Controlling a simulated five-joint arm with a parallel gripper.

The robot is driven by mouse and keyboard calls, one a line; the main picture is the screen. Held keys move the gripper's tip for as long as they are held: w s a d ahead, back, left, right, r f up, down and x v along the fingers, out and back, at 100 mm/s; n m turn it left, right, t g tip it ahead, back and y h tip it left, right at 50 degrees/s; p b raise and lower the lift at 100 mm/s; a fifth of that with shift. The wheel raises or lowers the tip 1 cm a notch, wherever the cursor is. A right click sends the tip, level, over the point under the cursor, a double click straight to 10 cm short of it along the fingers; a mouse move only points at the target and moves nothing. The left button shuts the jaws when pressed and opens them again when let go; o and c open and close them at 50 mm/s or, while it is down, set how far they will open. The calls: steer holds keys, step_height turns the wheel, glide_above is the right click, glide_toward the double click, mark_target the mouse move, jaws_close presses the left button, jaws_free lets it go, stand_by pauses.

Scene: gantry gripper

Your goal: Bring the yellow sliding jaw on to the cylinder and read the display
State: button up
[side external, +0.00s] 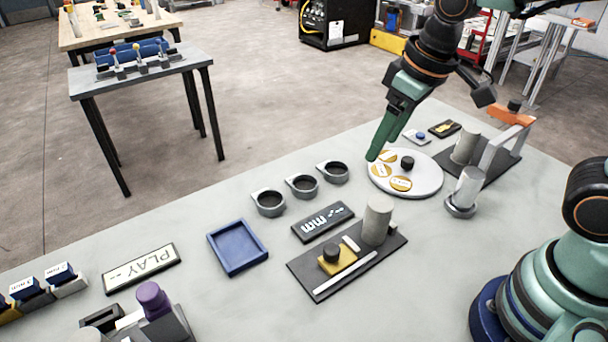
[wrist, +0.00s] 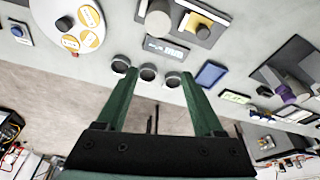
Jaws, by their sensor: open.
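The yellow sliding jaw (side external: 338,264) with a black knob sits on a dark base plate (side external: 302,271) beside a white rail. The grey cylinder (side external: 377,219) stands upright at the far right end of the same plate, with a visible gap between it and the jaw. A display (side external: 323,222) marked "mm" lies just behind the plate. In the wrist view the jaw (wrist: 195,25), cylinder (wrist: 158,20) and display (wrist: 167,48) are near the top; its reading is illegible. My gripper (wrist: 166,82) is open and empty, above the table by the white round disc, apart from the jaw.
The white disc (side external: 425,185) with gold pieces and a black knob lies right of the display. Three grey rings (side external: 303,186) and a blue tray (side external: 238,247) are to the left. A metal cup with a cylinder (side external: 462,207) and an orange-topped clamp frame (side external: 511,119) stand at right.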

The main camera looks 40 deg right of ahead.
mark_target(332, 248)
steer(key=a+f+n+g, duration=0.35)
steer(key=a+f, duration=0.25)
steer(key=a, duration=0.4)
steer(key=shift+t+h, duration=0.25)
steer(key=shift+h, duration=0.15)
steer(key=f, duration=1.2)
steer(key=shift+s+f, duration=0.1)
steer(key=shift+s, duration=0.2)
jaws_close()
